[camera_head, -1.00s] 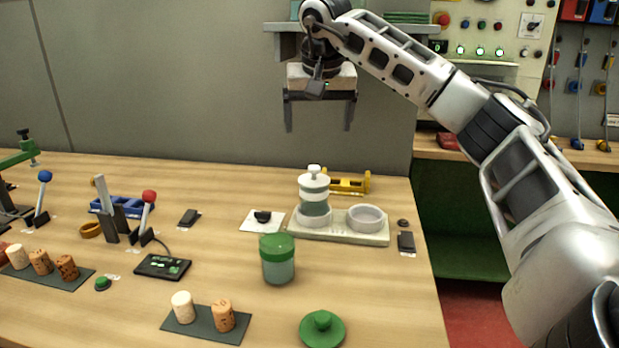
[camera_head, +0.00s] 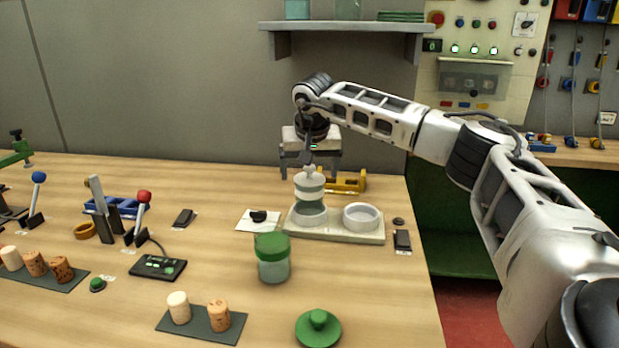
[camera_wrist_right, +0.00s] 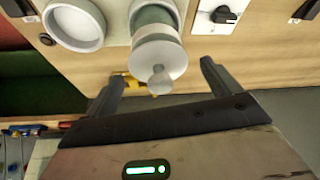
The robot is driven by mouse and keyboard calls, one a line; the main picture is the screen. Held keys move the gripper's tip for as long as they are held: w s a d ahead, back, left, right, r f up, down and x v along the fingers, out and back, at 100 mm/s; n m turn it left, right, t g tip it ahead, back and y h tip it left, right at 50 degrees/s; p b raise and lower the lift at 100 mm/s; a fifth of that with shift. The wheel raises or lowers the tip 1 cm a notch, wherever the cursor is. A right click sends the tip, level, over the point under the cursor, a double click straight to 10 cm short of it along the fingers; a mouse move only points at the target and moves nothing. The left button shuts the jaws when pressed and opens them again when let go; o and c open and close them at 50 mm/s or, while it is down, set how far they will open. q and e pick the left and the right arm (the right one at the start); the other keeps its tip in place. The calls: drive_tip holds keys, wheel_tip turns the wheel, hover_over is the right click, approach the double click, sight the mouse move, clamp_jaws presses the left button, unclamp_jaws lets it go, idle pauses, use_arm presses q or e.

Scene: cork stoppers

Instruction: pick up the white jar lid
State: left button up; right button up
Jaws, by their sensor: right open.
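The white jar lid (camera_head: 309,178) with its knob sits on a grey-green jar (camera_head: 312,205), which stands in the left ring of a pale two-ring base (camera_head: 335,232). In the right wrist view the lid (camera_wrist_right: 158,62) shows with its knob toward me, between and beyond the finger tips. My right gripper (camera_head: 310,172) is open and empty, fingers pointing down, around or just behind the lid's knob in the head view. In the right wrist view my right gripper (camera_wrist_right: 163,80) has its fingers apart on either side of the knob. My left gripper is not in view.
The empty white ring (camera_head: 361,216) is right of the jar. A yellow holder (camera_head: 346,182) stands close behind. Corks on dark mats and levers are at left. A shelf (camera_head: 345,27) hangs above.

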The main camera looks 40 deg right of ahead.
drive_tip(key=c, duration=1.1)
drive_tip(key=shift+o, duration=0.2)
